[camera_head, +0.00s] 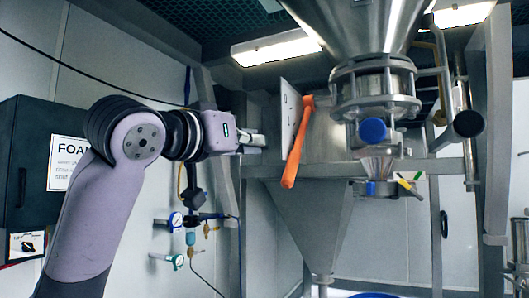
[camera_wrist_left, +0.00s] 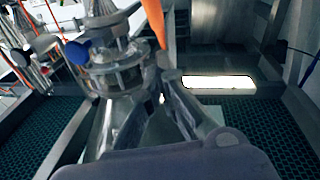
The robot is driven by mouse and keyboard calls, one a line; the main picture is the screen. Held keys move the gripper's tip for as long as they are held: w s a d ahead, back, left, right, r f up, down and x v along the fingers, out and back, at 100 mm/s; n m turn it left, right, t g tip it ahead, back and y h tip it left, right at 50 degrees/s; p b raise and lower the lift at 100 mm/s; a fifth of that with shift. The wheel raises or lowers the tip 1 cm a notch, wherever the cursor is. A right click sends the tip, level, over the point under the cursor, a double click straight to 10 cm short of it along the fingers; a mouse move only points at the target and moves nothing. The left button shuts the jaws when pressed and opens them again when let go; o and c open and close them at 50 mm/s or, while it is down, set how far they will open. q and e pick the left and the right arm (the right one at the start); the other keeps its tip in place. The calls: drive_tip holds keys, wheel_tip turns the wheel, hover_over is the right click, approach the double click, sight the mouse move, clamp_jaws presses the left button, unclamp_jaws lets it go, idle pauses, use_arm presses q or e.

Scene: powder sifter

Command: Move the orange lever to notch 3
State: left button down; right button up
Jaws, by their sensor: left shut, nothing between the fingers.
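The orange lever (camera_head: 297,147) hangs from a pivot at its top and slants down slightly to the left, beside a pale metal plate (camera_head: 287,112). Small marks or holes show on the plate, but I cannot read notch numbers. My left gripper (camera_head: 262,141) is shut and empty, just left of the plate and the lever, at about the lever's mid height. It appears apart from the lever. In the left wrist view the orange lever (camera_wrist_left: 154,22) comes in from the top, beyond the closed fingertips of my gripper (camera_wrist_left: 163,88). My right gripper is not in view.
A steel hopper (camera_head: 350,20) with a flanged valve and blue knob (camera_head: 372,130) stands right of the lever. Steel frame beams (camera_head: 235,190) stand near my gripper. Gauges (camera_head: 176,219) hang below, and a dark cabinet (camera_head: 30,160) is at left.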

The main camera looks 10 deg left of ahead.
sight(291, 160)
use_arm(q)
drive_tip(key=v, duration=0.4)
drive_tip(key=d+f+m+t+y+b, duration=0.1)
drive_tip(key=d+f+t+y+b, duration=0.1)
drive_tip(key=d+f+t+b, duration=0.4)
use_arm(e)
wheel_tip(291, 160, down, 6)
use_arm(q)
drive_tip(key=shift+t, duration=0.7)
drive_tip(key=w+r+p, duration=0.1)
drive_tip(key=w+p, duration=0.1)
drive_tip(key=w, duration=0.1)
drive_tip(key=w+d+r+p, duration=0.1)
drive_tip(key=w+p, duration=0.2)
drive_tip(key=w, duration=0.1)
drive_tip(key=w+d+r+p, duration=0.1)
drive_tip(key=w+p, duration=0.2)
drive_tip(key=shift+w+d+r, duration=0.1)
drive_tip(key=shift+w+r, duration=0.15)
drive_tip(key=shift+r, duration=0.1)
drive_tip(key=shift+f, duration=0.1)
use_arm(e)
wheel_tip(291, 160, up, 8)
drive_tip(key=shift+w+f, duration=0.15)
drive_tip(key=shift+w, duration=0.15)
